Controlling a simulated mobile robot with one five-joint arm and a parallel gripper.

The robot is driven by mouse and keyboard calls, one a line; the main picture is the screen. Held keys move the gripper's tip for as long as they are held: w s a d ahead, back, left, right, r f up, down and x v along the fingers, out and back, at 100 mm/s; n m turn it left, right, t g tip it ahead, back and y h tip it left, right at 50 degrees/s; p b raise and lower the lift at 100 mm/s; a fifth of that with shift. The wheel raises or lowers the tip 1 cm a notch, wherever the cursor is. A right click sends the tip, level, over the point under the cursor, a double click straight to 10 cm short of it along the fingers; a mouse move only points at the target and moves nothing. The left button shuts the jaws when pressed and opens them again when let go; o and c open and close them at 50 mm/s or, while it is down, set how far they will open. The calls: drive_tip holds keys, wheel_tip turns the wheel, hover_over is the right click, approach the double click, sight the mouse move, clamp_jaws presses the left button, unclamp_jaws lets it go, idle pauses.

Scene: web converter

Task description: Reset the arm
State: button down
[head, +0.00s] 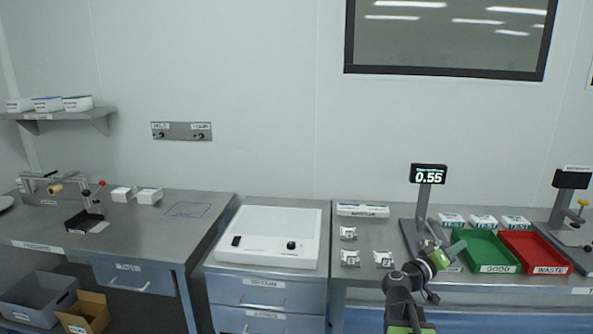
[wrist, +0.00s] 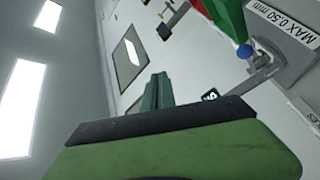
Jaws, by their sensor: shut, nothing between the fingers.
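My arm rises from the bottom of the head view, right of centre, in front of the right-hand bench. In the wrist view my gripper (wrist: 158,80) shows two green fingers side by side, shut, with nothing held. The wrist view is tilted, with the wall, window and ceiling lights beyond the fingers. Whether the gripper touches the tray or the stand behind it cannot be told.
A display stand (head: 428,174) reading 0.55 rises just behind my arm. A green GOOD tray (head: 499,268) and red WASTE tray (head: 549,269) lie to the right. Small white packets (head: 350,258) lie to the left. A white light box (head: 268,237) stands on the middle cabinet.

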drive_tip(key=s+a+f+m+g+y+p, duration=0.1)
drive_tip(key=s+a+f+g+y+p, duration=0.15)
drive_tip(key=a+f+y, duration=0.95)
drive_tip(key=s+a+f+n+g+y, duration=0.1)
drive_tip(key=s+a+f+y, duration=0.1)
drive_tip(key=a+f, duration=0.2)
drive_tip(key=s+a+f+n+g+y, duration=0.1)
drive_tip(key=s+a+f+g+y, duration=0.1)
drive_tip(key=a, duration=0.9)
drive_tip(key=s+a+f+n+g+y, duration=0.1)
drive_tip(key=s+a+f+g, duration=0.1)
drive_tip(key=s+a+f, duration=0.2)
drive_tip(key=a+f, duration=0.2)
drive_tip(key=a, duration=0.1)
drive_tip(key=shift+a+f+y+b, duration=0.25)
drive_tip(key=shift+f+y+b, duration=0.1)
drive_tip(key=shift+y+b, duration=0.05)
idle(1.4)
